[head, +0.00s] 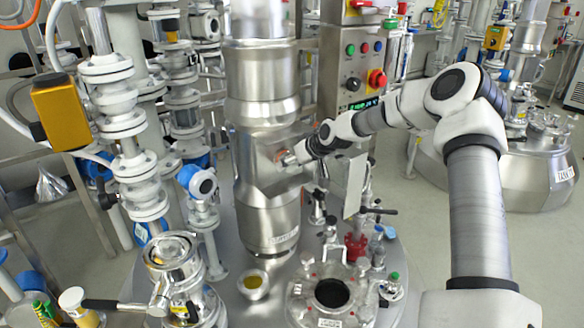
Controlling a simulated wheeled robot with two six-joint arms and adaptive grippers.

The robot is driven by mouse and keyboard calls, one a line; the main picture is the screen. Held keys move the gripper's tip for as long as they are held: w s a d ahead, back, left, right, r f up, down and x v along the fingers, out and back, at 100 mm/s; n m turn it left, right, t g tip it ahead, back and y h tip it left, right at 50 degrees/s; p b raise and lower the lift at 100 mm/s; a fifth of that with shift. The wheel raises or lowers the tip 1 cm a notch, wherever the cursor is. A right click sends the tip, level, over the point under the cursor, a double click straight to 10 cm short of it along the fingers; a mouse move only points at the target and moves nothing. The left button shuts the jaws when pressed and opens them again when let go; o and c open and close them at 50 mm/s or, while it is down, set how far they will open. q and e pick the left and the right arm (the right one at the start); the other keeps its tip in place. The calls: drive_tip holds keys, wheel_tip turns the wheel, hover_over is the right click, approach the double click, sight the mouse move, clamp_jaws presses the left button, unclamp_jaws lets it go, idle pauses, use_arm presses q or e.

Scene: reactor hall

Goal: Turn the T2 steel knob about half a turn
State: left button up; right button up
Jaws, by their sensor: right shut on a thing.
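My right arm reaches in from the right. Its gripper (287,158) is at the side of the steel column (264,205) in the middle of the view. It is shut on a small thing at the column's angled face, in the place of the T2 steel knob. The fingers and the wrist hide most of the knob, so its turn angle cannot be read. A small reddish patch shows beside the fingertips. My left gripper is not in view.
A control box (338,60) with coloured buttons and a red knob (377,79) stands just behind my right wrist. White flanged pipes (106,70) crowd the left. Another tank (530,180) stands right.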

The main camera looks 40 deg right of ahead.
drive_tip(key=o, duration=1)
drive_tip(key=shift+o, duration=0.2)
drive_tip(key=v, duration=0.7)
drive_tip(key=shift+r, duration=0.15)
drive_tip(key=shift+s, duration=0.1)
